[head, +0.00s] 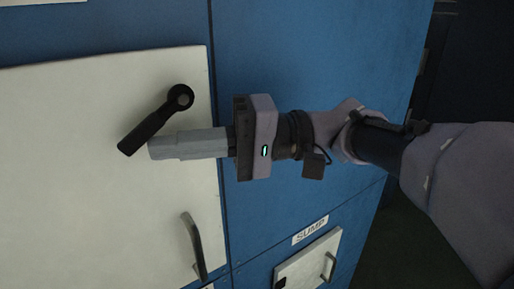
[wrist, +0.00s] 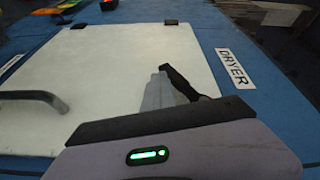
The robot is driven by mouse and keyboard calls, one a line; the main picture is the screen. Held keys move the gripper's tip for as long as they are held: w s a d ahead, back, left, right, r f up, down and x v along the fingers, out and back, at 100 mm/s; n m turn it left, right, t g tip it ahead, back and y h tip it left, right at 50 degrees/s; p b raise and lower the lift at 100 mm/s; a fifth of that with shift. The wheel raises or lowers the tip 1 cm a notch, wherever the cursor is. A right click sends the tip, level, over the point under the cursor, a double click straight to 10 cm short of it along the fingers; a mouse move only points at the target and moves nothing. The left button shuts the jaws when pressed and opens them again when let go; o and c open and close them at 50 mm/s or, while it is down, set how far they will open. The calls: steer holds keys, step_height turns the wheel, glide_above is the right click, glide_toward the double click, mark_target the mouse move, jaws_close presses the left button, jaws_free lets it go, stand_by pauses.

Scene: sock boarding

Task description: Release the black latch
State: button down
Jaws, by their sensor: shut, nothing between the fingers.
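The black latch (head: 155,122) is a lever on the white door (head: 70,150), near its right edge in the head view. Its round pivot is at the upper right and the lever slants down to the left. In the wrist view the latch (wrist: 184,82) shows beside the fingers. My gripper (head: 155,148) is shut and empty, its grey fingers pointing left. The fingertips are close beside the lower part of the lever; I cannot tell whether they touch. The fingers also show in the wrist view (wrist: 157,90), partly hidden by the gripper body.
A dark door handle (head: 194,247) is below the latch. A small white door (head: 308,262) under a SUMP label (head: 311,230) is at the lower right of the blue cabinet (head: 300,60).

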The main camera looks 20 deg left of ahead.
mark_target(148, 137)
steer(key=y+b, duration=0.1)
steer(key=b, duration=0.1)
steer(key=s+m+g+y+b, duration=0.1)
steer(key=shift+a+b, duration=0.35)
steer(key=shift+a, duration=0.05)
steer(key=shift+s+a+r+m+g+y+b, duration=0.2)
steer(key=shift+r+m+y+b, duration=0.15)
steer(key=shift+y+b, duration=0.2)
steer(key=shift+s+a+r+m+g+y+b, duration=0.1)
steer(key=shift+r+m+g+y+b, duration=0.1)
steer(key=shift+m+y+b, duration=0.3)
steer(key=shift+s+r+b, duration=0.1)
steer(key=shift+r+b, duration=0.2)
steer(key=shift+r, duration=0.05)
steer(key=shift+s+a+r, duration=0.1)
steer(key=shift+a+r, duration=0.05)
step_height(148, 137, down, 6)
steer(key=b, duration=0.6)
steer(key=shift+r, duration=0.25)
steer(key=b+v, duration=0.1)
steer(key=v, duration=0.8)
steer(key=shift+d+r+b, duration=0.2)
steer(key=shift+d+b, duration=0.15)
steer(key=shift+d, duration=0.05)
